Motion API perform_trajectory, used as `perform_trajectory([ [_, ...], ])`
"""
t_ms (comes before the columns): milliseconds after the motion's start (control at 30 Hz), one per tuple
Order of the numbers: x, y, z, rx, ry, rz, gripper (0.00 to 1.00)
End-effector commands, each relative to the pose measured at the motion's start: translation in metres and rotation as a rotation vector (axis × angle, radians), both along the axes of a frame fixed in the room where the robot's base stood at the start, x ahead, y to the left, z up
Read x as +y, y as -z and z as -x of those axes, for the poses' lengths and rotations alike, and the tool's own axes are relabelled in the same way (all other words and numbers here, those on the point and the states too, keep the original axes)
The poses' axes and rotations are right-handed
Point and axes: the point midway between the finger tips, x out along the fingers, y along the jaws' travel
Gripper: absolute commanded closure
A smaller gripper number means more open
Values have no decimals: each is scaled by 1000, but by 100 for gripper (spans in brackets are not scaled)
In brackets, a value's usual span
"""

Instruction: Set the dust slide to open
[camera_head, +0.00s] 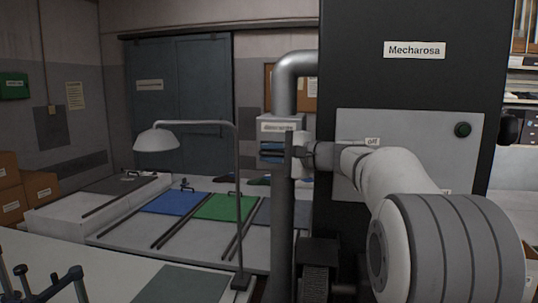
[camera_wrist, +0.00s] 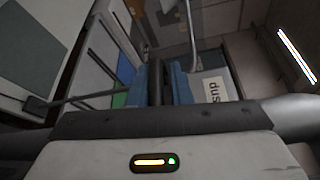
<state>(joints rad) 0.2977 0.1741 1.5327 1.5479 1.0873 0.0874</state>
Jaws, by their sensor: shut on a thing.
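The dust slide unit is a pale grey box (camera_head: 280,127) on the pipe, left of the black machine. Its label shows blurred in the head view and partly as "dus" in the wrist view (camera_wrist: 213,88). My gripper (camera_head: 270,152) is just below the label, with its blue fingers pointing left. In the wrist view my gripper (camera_wrist: 157,75) has its blue fingers closed on both sides of a dark upright bar, the dust slide's handle (camera_wrist: 155,84). My wrist and the pipe hide part of the slide, so its exact position cannot be told.
A grey pipe (camera_head: 283,215) runs close by my gripper. The black Mecharosa machine (camera_head: 350,80) with a grey panel (camera_head: 408,125) stands to the right. A desk lamp (camera_head: 157,139) stands on the left. Blue (camera_head: 173,203) and green (camera_head: 224,207) mats lie on the bench beyond.

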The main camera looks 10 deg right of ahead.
Motion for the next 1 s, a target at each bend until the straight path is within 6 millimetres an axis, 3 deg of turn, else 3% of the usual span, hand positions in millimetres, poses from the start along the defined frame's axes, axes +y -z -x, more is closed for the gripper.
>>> perform_trajectory([
  [200,8,13,20,9,-1,5,100],
  [500,25,11,62,13,0,3,100],
  [867,27,9,68,16,-3,2,100],
  [900,27,9,68,17,-4,2,81],
  [1000,27,8,68,15,-4,2,73],
])
